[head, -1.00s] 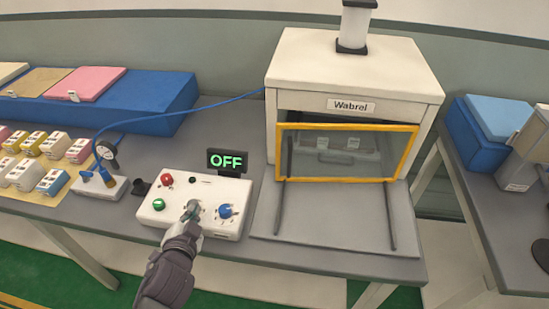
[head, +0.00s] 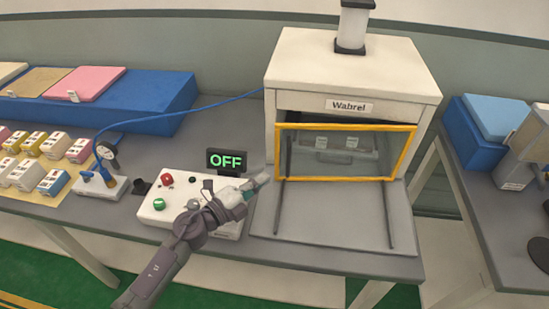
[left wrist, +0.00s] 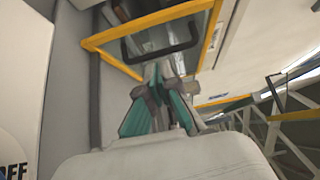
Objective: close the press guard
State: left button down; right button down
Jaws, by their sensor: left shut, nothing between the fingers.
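The press guard (head: 346,127) is a clear panel in a yellow frame at the front of the white press (head: 345,68) labelled "Wabrel". A dark strip of the opening shows above its top edge. My left gripper (head: 264,179) is shut and empty, just left of the guard's lower left corner and apart from it as far as I can tell. In the left wrist view, the shut fingers (left wrist: 166,75) point toward the guard's yellow frame (left wrist: 140,26) and a dark bar handle (left wrist: 165,48). My right gripper is not in view.
The control box (head: 160,218) with red and green buttons and an "OFF" display (head: 226,160) stands left of the press, partly under my left arm. A grey plate (head: 335,225) with two dark rails lies before the press. A gauge (head: 107,152) stands farther left.

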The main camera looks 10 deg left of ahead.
aim_at(285, 153)
pick_arm(q)
jog(key=w+d, duration=0.1)
jog(key=w, duration=0.1)
jog(key=w+d, duration=0.1)
jog(key=w, duration=0.4)
jog(key=shift+w+d, duration=0.4)
